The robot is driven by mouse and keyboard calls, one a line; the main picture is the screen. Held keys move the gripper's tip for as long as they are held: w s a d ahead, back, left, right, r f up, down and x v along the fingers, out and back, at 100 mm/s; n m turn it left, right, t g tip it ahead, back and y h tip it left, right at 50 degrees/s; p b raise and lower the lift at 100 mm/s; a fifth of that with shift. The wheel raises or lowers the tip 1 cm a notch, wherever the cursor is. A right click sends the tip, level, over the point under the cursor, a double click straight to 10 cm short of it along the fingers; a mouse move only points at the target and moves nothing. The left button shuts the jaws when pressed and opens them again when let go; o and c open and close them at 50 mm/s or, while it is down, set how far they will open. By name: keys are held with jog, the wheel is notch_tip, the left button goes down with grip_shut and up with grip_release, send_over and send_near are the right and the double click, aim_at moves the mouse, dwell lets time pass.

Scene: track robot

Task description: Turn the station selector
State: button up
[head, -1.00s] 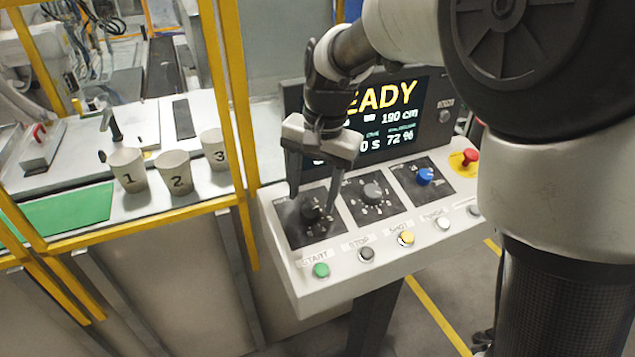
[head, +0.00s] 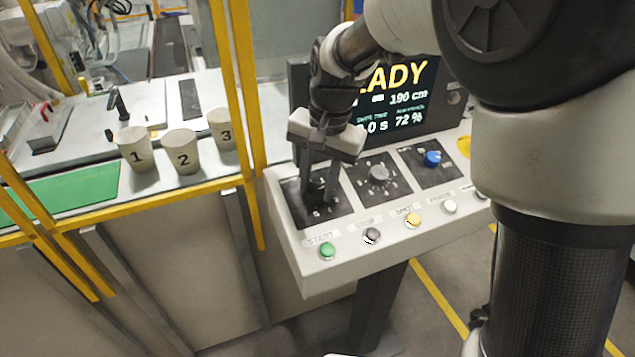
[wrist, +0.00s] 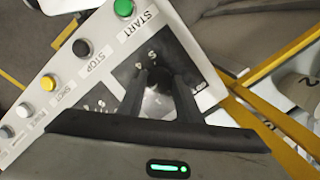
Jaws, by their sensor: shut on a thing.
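The control console (head: 350,245) has three knobs on dark square plates. My gripper (head: 318,200) points down over the left plate (head: 294,206) and is shut on the black left knob (wrist: 158,79). In the wrist view the two fingers stand on either side of this knob and hide part of it. White marks show on the plate around it, but I cannot read the knob's setting. The grey middle knob (head: 379,173) and the blue right knob (head: 432,158) stand free.
Green START (head: 327,251), black STOP (head: 372,235) and yellow SHOT (head: 413,221) buttons line the console front. The READY screen (head: 405,100) rises behind the knobs. Yellow guard posts (head: 243,90) and numbered cups (head: 182,152) stand to the left. My arm covers the right side.

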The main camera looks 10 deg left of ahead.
jog(key=shift+n, duration=0.3)
jog(key=n+h, duration=0.1)
jog(key=n, duration=0.2)
jog(key=shift+p, duration=0.4)
jog(key=n, duration=0.4)
jog(key=shift+a+t, duration=0.1)
jog(key=shift+t, duration=0.2)
jog(key=n+h, duration=0.1)
jog(key=n, duration=0.3)
jog(key=shift+s+t, duration=0.1)
jog(key=shift+t, duration=0.2)
jog(key=shift+n+t+p, duration=0.3)
jog(key=shift+n+p, duration=0.05)
jog(key=shift+n, duration=1.55)
jog(key=o, duration=1)
jog(key=shift+o, duration=0.2)
